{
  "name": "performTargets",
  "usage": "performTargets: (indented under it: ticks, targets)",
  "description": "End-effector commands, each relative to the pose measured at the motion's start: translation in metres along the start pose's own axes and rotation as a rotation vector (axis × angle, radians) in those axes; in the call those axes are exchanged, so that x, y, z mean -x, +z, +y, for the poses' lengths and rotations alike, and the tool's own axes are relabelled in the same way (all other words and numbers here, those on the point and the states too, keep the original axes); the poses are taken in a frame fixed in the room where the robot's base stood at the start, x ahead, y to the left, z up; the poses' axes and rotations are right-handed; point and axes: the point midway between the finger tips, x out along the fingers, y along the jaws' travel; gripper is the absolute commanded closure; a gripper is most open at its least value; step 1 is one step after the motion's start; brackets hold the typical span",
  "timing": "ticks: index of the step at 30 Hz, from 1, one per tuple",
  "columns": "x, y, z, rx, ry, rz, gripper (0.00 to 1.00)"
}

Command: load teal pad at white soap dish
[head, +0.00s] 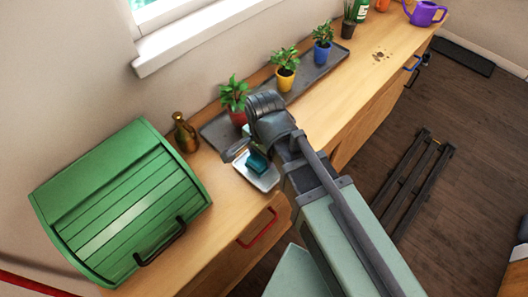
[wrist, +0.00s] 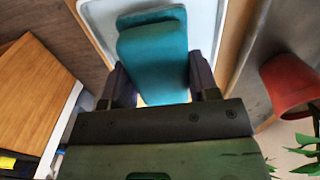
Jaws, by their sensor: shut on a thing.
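The white soap dish (head: 267,183) lies on the wooden counter, between the green bread box and the tray of plants. The teal pad (head: 258,161) shows over it, partly hidden by my arm. In the wrist view the teal pad (wrist: 155,62) sits between the two fingers of my gripper (wrist: 158,82), which is shut on it. A second teal shape (wrist: 150,15) shows just beyond it; I cannot tell whether it is another pad. The white dish (wrist: 204,22) spreads behind both. Whether the held pad touches the dish is not clear.
A green bread box (head: 120,200) stands at the left and a brass bottle (head: 185,133) beside it. A grey tray (head: 215,133) with potted plants runs along the wall; its red pot (wrist: 290,85) is close at right in the wrist view. Counter farther right is mostly clear.

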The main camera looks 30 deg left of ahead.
Motion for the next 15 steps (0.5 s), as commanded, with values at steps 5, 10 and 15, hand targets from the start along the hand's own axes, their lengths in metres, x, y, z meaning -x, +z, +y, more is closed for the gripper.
performTargets:
  ticks: [5, 10, 15]
  targets:
    - [-0.0018, 0.0000, 0.0000, 0.000, 0.000, 0.000, 0.64]
    - [-0.0040, 0.0000, 0.0000, 0.000, 0.000, 0.000, 0.64]
    - [-0.0061, 0.0000, 0.0000, 0.000, 0.000, 0.000, 0.64]
